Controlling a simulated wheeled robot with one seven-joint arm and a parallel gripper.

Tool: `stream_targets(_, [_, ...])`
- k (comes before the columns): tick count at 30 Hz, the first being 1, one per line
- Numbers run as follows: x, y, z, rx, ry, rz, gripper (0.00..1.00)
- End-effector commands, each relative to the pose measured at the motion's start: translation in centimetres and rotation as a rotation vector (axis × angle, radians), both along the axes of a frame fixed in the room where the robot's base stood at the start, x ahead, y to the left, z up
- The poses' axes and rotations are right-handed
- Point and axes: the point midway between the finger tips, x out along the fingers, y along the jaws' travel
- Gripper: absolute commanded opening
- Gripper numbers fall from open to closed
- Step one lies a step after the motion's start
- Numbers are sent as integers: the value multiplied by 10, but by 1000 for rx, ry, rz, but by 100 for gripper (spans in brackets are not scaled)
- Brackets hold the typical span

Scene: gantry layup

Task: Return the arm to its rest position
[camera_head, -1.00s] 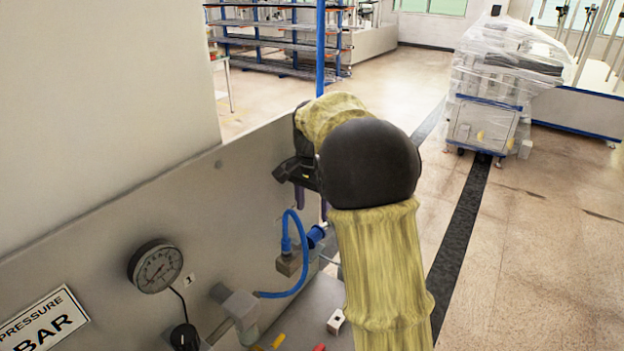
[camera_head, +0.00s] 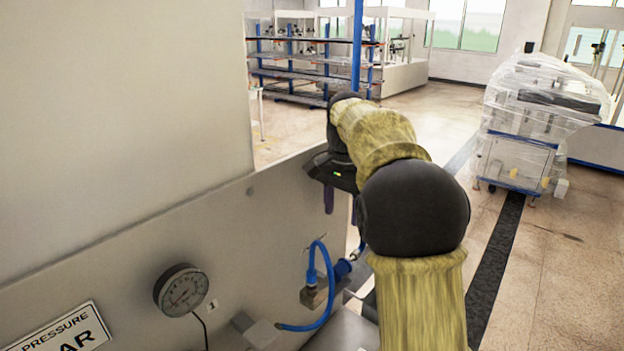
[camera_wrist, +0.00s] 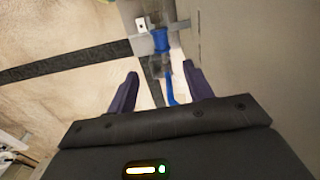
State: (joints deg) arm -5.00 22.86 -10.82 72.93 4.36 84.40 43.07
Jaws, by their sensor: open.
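My gripper (camera_wrist: 160,88) is open, with its two dark purple fingers spread and nothing between them in the wrist view. In the head view my gripper (camera_head: 340,202) hangs fingers down beside the grey panel, at the end of my bent arm. It is above a blue valve fitting (camera_head: 343,269) and a looped blue hose (camera_head: 327,290). The blue fitting also shows past the fingertips in the wrist view (camera_wrist: 161,42). My arm's forearm hides part of the area to the right of the fitting.
A grey panel (camera_head: 255,235) with a pressure gauge (camera_head: 181,290) and a pressure sign (camera_head: 62,332) stands at the left. A plastic-wrapped cart (camera_head: 520,150) stands on the open floor at the right. A blue-framed rack (camera_head: 315,65) stands at the back.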

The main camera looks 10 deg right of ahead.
Motion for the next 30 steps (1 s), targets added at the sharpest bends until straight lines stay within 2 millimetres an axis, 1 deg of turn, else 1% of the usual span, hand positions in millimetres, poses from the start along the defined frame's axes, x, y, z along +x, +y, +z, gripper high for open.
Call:
stream_targets(5, [-15, -1, -27, 3, -23, 92, 51])
stream_targets(11, [-45, 0, -70, -4, -70, 254, 51])
stream_targets(17, [-85, 4, -112, -22, -115, 425, 51])
stream_targets(21, [-118, 7, -140, -41, -146, 544, 51])
stream_targets(24, [-141, 10, -156, -54, -164, 621, 51])
stream_targets(30, [-179, 14, -180, -78, -192, 741, 51])
